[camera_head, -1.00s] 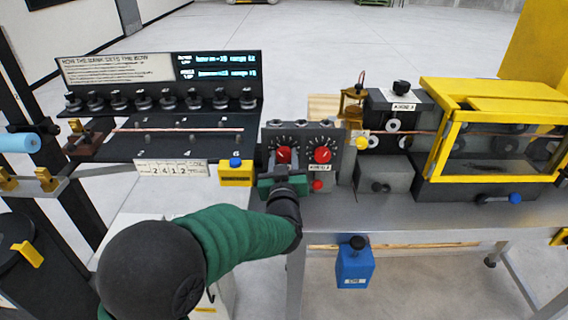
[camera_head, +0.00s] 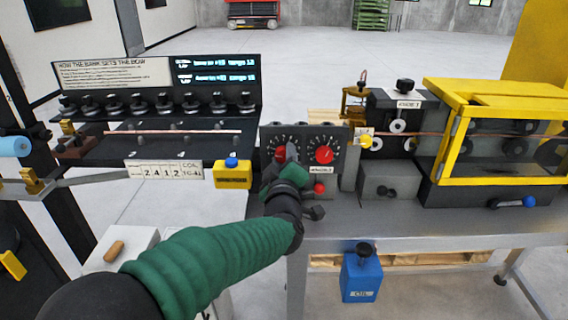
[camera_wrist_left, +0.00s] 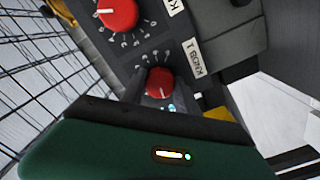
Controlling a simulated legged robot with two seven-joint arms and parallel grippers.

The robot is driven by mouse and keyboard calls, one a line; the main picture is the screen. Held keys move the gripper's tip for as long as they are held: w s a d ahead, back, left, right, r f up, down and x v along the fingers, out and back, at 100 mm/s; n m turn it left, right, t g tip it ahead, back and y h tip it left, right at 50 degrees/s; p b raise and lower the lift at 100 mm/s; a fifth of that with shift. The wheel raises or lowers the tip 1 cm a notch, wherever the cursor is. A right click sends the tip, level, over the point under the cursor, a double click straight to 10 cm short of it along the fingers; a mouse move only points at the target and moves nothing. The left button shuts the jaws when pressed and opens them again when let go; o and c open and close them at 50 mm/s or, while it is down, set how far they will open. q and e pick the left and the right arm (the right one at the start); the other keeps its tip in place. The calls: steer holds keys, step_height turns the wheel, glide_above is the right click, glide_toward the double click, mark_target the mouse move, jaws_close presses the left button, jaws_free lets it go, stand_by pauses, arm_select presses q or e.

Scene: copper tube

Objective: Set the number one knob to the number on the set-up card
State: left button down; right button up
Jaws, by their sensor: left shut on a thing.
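The panel (camera_head: 306,131) carries two dials with red knobs. In the left wrist view, knob one (camera_wrist_left: 158,82) is between the jaws beside a "KNOB 1" label (camera_wrist_left: 191,58). My left gripper is shut on it. My right gripper is out of view.
A red button (camera_head: 319,188) sits below the second knob. A yellow box with a blue top (camera_head: 233,173) stands left of the panel. A yellow-framed guard (camera_head: 455,140) is at the right. A row of black knobs (camera_head: 160,102) lies behind left. The grey bench front (camera_head: 420,222) is clear.

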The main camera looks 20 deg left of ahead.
arm_select(q)
steer(key=shift+f, duration=0.2)
stand_by(0.3)
steer(key=c, duration=0.9)
jaws_free()
steer(key=shift+r, duration=0.1)
steer(key=v, duration=1.6)
steer(key=shift+s, duration=0.35)
steer(key=shift+d, duration=0.15)
